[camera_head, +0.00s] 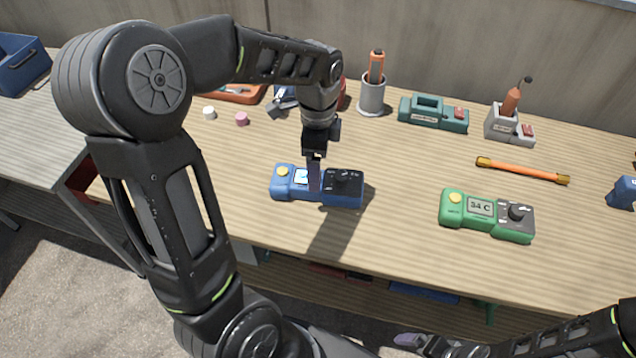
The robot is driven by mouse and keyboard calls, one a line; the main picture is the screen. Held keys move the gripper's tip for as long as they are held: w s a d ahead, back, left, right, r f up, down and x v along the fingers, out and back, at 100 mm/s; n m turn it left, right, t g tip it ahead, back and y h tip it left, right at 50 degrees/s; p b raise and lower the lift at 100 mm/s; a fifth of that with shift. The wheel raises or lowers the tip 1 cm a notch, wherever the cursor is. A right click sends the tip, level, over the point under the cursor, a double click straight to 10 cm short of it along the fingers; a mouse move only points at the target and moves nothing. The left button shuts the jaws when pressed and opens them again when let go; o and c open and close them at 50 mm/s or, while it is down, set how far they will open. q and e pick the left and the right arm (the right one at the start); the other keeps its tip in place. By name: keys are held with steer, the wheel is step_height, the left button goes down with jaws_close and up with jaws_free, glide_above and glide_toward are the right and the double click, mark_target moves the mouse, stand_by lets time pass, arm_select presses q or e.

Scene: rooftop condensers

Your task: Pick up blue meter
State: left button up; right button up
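The blue meter (342,199) lies flat on the wooden workbench near the middle of the view, with a yellow button, a small screen and a black dial section. My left gripper (314,183) points down at the meter's middle, and its fingers hide part of the body beside the screen. Whether the fingers touch the meter, and how far apart they are, I cannot make out.
A green meter (487,215) lies to the right, with an orange rod (522,170) behind it. A grey cup (371,95), a teal device (433,113) and a grey holder (508,123) stand at the back. White and pink caps lie left. The bench front is clear.

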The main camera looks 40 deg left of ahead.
arm_select(q)
steer(key=shift+f, duration=0.25)
steer(key=shift+s+d+f, duration=0.1)
steer(key=shift+f, duration=1.2)
steer(key=shift+s+f, duration=0.1)
steer(key=shift+f, duration=1.2)
jaws_close()
